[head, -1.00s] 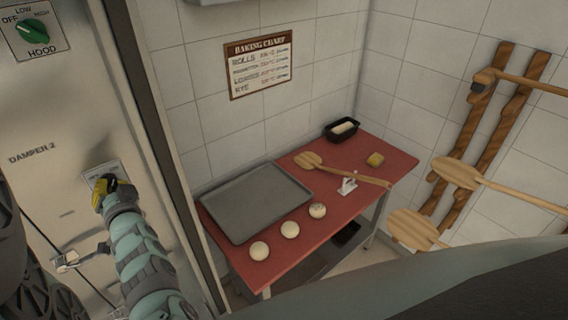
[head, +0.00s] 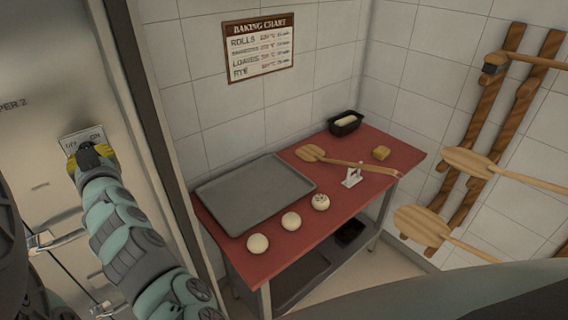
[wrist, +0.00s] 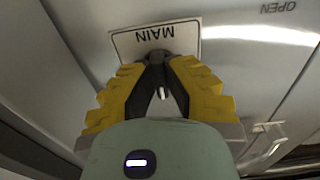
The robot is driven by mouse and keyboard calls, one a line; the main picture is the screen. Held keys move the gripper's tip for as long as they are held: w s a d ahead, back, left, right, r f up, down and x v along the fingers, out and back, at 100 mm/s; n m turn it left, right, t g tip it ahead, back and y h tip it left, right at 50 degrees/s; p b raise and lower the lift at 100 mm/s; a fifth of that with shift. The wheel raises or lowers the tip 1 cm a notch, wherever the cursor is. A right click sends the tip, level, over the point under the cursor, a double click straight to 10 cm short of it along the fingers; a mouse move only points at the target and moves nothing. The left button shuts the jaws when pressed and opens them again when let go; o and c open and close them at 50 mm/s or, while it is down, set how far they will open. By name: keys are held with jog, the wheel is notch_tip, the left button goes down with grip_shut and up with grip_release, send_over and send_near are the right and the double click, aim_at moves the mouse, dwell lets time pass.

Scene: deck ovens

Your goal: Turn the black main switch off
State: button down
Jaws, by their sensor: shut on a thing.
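The main switch's pale label plate (head: 82,133) is on the steel oven front at the left of the head view, with OFF on its left and ON on its right. The plate (wrist: 125,42) also shows in the wrist view, its word MAIN upside down. My gripper (head: 91,157) is at the plate, its yellow-and-black fingers shut on the black main switch. In the wrist view the fingertips (wrist: 157,58) meet at the plate's edge. They hide most of the switch, so I cannot tell which way it points.
A metal handle (wrist: 262,145) stands out from the oven front near my gripper. To the right, a red-topped table (head: 345,205) carries a grey tray (head: 255,195), dough balls, a wooden peel and a black loaf tin (head: 345,123). More peels hang on the right wall.

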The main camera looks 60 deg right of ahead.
aim_at(68, 105)
jog(key=n+b, duration=0.3)
jog(key=n, duration=0.5)
jog(key=shift+d+n+b, duration=0.1)
jog(key=shift+n+b, duration=0.3)
dwell(0.4)
jog(key=c, duration=1)
grip_release()
jog(key=shift+r, duration=0.1)
notch_tip(68, 105, up, 9)
jog(key=shift+d+r, duration=0.1)
jog(key=shift+r, duration=0.35)
jog(key=shift+o, duration=0.2)
